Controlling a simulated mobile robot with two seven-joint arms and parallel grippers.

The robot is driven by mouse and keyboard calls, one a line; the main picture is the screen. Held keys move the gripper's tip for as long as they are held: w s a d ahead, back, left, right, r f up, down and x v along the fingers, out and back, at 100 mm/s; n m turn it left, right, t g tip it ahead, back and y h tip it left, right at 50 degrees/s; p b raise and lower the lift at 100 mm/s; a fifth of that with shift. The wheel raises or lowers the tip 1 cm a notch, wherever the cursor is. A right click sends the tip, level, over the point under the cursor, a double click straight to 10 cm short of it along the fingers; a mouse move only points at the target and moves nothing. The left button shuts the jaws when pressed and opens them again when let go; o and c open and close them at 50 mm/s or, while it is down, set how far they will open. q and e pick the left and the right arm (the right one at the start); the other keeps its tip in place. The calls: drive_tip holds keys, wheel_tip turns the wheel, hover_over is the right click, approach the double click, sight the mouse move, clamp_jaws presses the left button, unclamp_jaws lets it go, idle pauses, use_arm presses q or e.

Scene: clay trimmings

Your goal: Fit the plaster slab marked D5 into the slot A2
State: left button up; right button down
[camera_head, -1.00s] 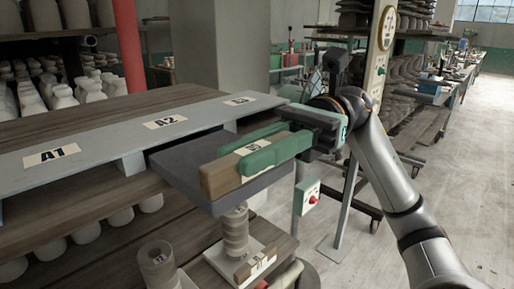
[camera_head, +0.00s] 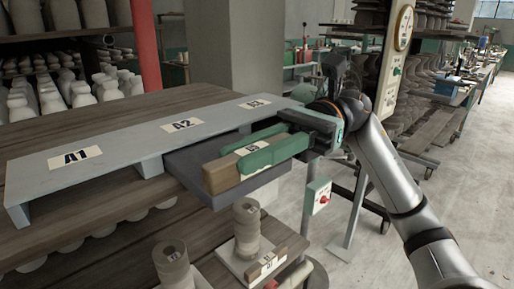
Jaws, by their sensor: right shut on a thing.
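A dark grey slab (camera_head: 190,164) lies flat, with a brown block (camera_head: 221,178) on top bearing a pale label that seems to read D5. My right gripper (camera_head: 258,153) is shut on the brown block, its green fingers along the block's two long sides. The pale grey shelf board (camera_head: 110,150) carries labels A1, A2 and A3. Slot A2 (camera_head: 184,125) is the gap under its label, between two short supports. The slab's rear edge is at the mouth of this gap, partly under the board; how deep is hidden. Its front part sticks out. My left gripper is not in view.
A support (camera_head: 150,166) stands close to the slab's left corner. Below the slab are stacked clay cylinders (camera_head: 248,222), another cylinder (camera_head: 172,262) and a small labelled block (camera_head: 267,264). A red-button box (camera_head: 318,194) stands on a post at right.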

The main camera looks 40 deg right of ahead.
sight(222, 136)
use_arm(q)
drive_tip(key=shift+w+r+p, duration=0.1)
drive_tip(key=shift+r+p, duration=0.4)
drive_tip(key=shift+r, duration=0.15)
use_arm(e)
drive_tip(key=shift+w+r, duration=0.15)
drive_tip(key=shift+w, duration=0.7)
use_arm(q)
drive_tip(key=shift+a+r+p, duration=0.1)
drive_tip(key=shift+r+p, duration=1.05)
drive_tip(key=shift+p, duration=0.15)
use_arm(e)
drive_tip(key=shift+w+a, duration=0.15)
drive_tip(key=shift+w, duration=0.95)
drive_tip(key=shift+w+a, duration=0.1)
drive_tip(key=shift+w, duration=0.95)
drive_tip(key=c, duration=0.7)
unclamp_jaws()
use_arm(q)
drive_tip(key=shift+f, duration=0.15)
use_arm(e)
drive_tip(key=shift+d, duration=0.15)
